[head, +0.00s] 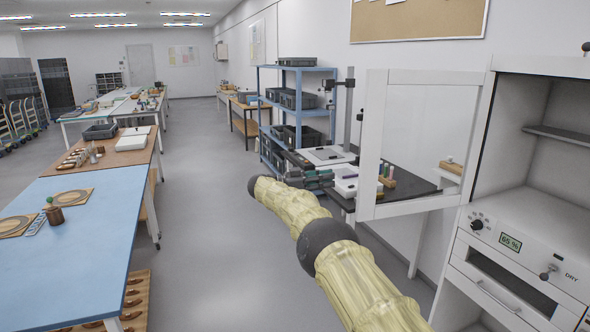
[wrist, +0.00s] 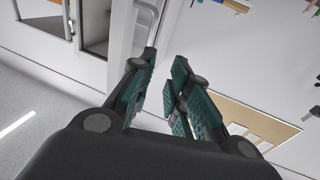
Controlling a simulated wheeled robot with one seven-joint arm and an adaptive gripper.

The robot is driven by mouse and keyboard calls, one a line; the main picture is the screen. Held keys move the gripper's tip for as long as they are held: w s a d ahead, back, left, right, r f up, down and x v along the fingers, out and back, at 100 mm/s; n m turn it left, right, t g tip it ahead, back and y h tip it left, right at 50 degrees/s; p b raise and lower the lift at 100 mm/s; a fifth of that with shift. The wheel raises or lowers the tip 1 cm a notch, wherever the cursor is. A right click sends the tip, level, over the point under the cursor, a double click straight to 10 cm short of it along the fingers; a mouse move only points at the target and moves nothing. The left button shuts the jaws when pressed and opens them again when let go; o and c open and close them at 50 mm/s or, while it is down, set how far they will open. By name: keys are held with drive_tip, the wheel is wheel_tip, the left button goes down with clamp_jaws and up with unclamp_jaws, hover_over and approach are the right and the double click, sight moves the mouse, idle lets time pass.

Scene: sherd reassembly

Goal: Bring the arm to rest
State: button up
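My arm, in a pale yellow cover with dark joints, reaches from the lower right of the head view toward the middle. My gripper (wrist: 165,62) shows in the wrist view with its two teal-padded fingers apart. Nothing sits between the pads. In the head view my gripper (head: 304,172) is small and partly hidden behind the arm, in front of the dark-topped bench. It holds nothing that I can see.
A white cabinet (head: 545,150) stands at the right, its glazed door (head: 374,145) swung open near my arm. A dark-topped bench (head: 408,190) lies behind the door. A blue table (head: 75,240) stands at the left. The grey floor (head: 205,235) between is clear.

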wheel_tip(320, 180, down, 22)
drive_tip(key=w+n+t+y, duration=0.1)
drive_tip(key=n+t+y, duration=0.4)
drive_tip(key=n+t, duration=0.7)
drive_tip(key=s+d+f+n+y, duration=0.1)
drive_tip(key=s+f+n+y, duration=0.25)
drive_tip(key=s+f, duration=0.6)
drive_tip(key=s+f+n+y, duration=0.2)
drive_tip(key=s+f+y, duration=0.4)
drive_tip(key=f, duration=0.7)
drive_tip(key=s+d+f+g+y, duration=0.1)
drive_tip(key=s+d+f+g, duration=0.3)
drive_tip(key=s, duration=0.9)
drive_tip(key=s+a+f+g+y, duration=0.15)
drive_tip(key=s+f, duration=0.55)
drive_tip(key=s, duration=0.7)
drive_tip(key=s+d+r+g+y, duration=0.1)
drive_tip(key=s+g, duration=0.3)
drive_tip(key=s, duration=1.2)
drive_tip(key=s+d+r+g+y, duration=0.1)
drive_tip(key=s+r+g, duration=0.2)
drive_tip(key=s, duration=1.3)
drive_tip(key=shift+d+r+m+g, duration=0.25)
drive_tip(key=shift+d+m+g, duration=0.1)
drive_tip(key=shift+g, duration=0.1)
